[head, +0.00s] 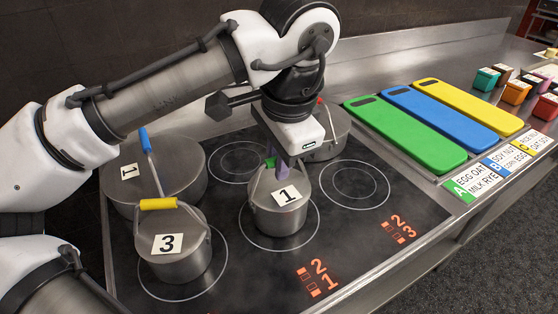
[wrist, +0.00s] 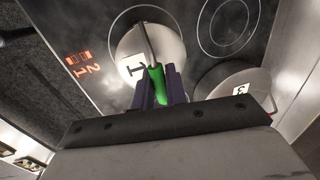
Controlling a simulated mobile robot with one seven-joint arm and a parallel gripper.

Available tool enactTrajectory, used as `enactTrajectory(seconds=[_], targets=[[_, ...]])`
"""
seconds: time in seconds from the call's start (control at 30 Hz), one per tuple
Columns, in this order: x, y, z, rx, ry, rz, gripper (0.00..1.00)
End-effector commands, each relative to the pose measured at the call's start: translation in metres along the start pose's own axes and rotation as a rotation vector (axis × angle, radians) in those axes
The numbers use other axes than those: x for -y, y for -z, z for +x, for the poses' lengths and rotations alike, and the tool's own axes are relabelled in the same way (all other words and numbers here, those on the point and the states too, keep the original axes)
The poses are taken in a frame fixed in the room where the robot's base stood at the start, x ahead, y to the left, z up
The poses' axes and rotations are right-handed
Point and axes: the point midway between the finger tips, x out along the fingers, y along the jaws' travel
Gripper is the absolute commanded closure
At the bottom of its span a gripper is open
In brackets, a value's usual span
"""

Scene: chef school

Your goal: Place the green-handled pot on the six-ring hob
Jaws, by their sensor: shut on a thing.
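The green-handled pot (head: 277,210) is a small steel pot with a lid and a "1" label. It stands upright over the front middle ring of the black six-ring hob (head: 330,225). Its base looks to be on the glass inside the ring, though a small gap cannot be ruled out. My gripper (head: 276,165) is above the lid, pointing down. In the wrist view its purple fingers (wrist: 160,85) are shut on the green handle (wrist: 157,82), with the pot's lid (wrist: 165,42) beyond. My gripper hides part of the handle in the head view.
A yellow-handled pot (head: 178,262) labelled "3" stands front left, and a large blue-handled pot (head: 125,190) behind it. Another pot (head: 338,125) is partly hidden behind my gripper. The right front ring (head: 355,185) and back middle ring (head: 237,162) are empty. Green, blue and yellow boards (head: 408,132) lie right.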

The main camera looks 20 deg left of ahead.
Motion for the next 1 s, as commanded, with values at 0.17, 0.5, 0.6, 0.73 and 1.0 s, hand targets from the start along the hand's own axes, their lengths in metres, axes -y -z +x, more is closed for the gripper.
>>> enactTrajectory(seconds=[0.17, 0.5, 0.6, 0.73, 1.0], targets=[[-0.001, 0.000, 0.003, 0.000, 0.000, 0.000, 0.81], [-0.001, 0.000, 0.003, 0.000, 0.000, 0.000, 0.65], [0.000, 0.000, 0.001, 0.000, 0.001, -0.001, 0.65], [0.001, 0.000, -0.009, -0.001, 0.000, 0.001, 0.65], [0.002, 0.001, -0.050, -0.002, -0.001, 0.002, 0.65]])
